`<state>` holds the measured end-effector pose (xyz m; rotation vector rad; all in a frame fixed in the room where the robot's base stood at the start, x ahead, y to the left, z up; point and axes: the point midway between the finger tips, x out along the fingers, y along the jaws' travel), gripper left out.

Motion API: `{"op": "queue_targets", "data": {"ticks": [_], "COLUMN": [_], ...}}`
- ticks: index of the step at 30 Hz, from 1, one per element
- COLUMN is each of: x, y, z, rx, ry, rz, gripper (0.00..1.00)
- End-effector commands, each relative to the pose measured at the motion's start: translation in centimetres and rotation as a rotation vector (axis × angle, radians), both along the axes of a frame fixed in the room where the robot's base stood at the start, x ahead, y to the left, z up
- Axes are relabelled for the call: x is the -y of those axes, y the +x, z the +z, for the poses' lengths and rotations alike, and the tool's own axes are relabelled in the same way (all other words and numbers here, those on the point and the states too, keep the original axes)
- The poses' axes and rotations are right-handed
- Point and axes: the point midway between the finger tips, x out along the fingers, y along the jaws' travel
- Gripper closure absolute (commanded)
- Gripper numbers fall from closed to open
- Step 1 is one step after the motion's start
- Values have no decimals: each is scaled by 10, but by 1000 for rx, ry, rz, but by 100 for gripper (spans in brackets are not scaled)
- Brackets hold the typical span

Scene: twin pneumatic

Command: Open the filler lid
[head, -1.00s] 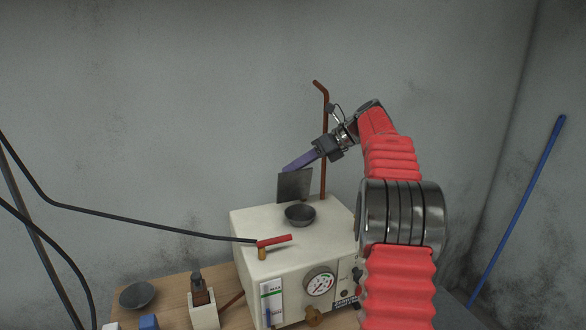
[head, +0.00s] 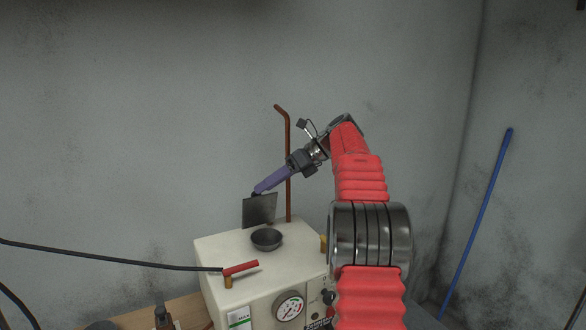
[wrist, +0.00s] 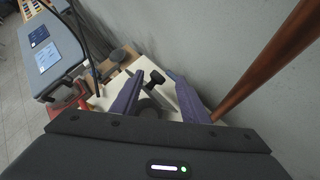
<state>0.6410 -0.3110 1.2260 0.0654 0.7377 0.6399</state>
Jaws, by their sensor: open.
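The filler lid (head: 260,210) is a thin grey square plate standing nearly upright on top of the white machine (head: 225,255), behind the dark round filler bowl (head: 267,239). My gripper (head: 257,191) reaches down from the right to the lid's top edge, with purple fingers. In the wrist view my gripper (wrist: 153,75) is open, and a black T-shaped knob (wrist: 155,79) shows between the fingers. A dark round shape, likely the bowl (wrist: 148,108), shows below the knob. I cannot tell whether a finger touches the lid.
A brown upright pipe (head: 288,170) stands close behind my gripper and crosses the right of the wrist view (wrist: 275,58). A red-handled valve (head: 240,268) with a black hose (head: 110,257) sits at the machine's front left. A pressure gauge (head: 289,308) is on its front. A grey wall is behind.

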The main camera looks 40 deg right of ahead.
Motion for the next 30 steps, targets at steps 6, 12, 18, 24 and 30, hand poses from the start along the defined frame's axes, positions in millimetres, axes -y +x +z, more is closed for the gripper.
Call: {"op": "queue_targets", "data": {"ticks": [6,12,18,24,30], "x": [24,42,54,59,59], "y": [-22,-39,-51,-57,-57], "z": [23,42,55,61,61], "rx": [1,1,0,-1,-1], "ry": [-1,-1,-1,0,1], "rz": [-3,-3,-2,-2,-1], "gripper": [59,59,59,59,59]}}
